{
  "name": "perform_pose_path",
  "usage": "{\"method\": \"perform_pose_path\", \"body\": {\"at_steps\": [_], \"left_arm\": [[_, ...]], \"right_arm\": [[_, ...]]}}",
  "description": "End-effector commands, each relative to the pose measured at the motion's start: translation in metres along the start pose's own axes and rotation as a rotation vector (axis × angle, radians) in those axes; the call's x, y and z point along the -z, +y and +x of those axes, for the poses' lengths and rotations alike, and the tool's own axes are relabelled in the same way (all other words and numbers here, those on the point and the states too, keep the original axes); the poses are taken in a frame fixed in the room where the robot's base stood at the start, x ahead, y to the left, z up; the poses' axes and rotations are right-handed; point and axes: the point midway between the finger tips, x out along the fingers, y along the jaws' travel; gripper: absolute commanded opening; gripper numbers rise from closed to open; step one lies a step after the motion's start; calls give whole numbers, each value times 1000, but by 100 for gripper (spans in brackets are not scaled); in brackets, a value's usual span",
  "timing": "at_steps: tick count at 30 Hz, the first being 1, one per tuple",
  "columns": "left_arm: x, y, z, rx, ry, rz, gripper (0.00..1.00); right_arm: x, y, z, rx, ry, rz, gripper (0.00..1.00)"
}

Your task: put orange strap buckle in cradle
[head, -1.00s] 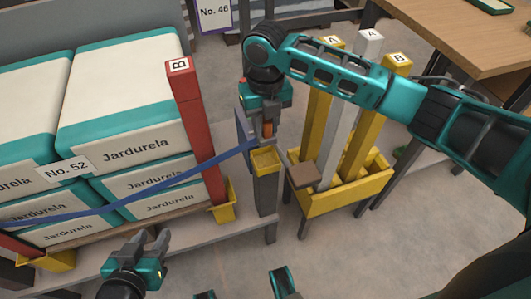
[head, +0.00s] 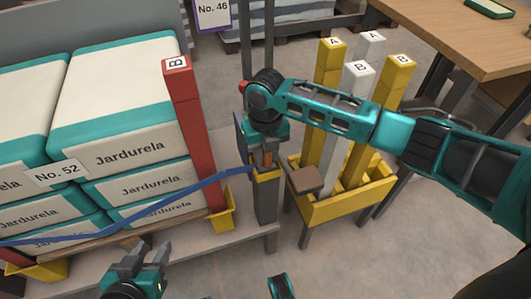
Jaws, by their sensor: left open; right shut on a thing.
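The orange buckle (head: 266,159) is at the end of the blue strap (head: 180,199). My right gripper (head: 266,154) is shut on it and points down. The cradle, a small yellow holder (head: 267,175), tops a grey post right under the buckle. The buckle's lower part seems to be at the cradle's opening; I cannot tell whether it rests inside. My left gripper (head: 150,256) is open and empty at the bottom left, in front of the pallet.
The strap runs across stacked Jardurela sacks (head: 140,185). A red post marked B (head: 188,130) stands at their corner. Right of the cradle are a brown pad (head: 305,180) and a yellow bin (head: 345,207) holding yellow and white posts. The floor in front is clear.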

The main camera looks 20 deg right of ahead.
Motion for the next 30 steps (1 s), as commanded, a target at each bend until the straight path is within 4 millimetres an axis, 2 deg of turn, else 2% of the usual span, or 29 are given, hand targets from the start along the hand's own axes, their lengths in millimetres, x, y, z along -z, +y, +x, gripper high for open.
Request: {"method": "perform_pose_path", "body": {"at_steps": [2,3,10,20,23,30], "left_arm": [[1,0,1,0,3,1,43],[2,0,1,0,4,1,43],[3,0,1,-1,6,2,43],[3,-1,0,-1,6,8,43],[8,-1,-3,0,9,9,43],[16,-2,-12,4,5,11,43]], "right_arm": [[0,0,2,0,0,0,0],[0,0,3,0,0,0,30],[0,0,3,0,1,0,52],[0,0,-2,0,-1,0,53],[-1,0,-16,-1,-2,0,53],[-1,0,-69,0,-3,-1,53]]}}
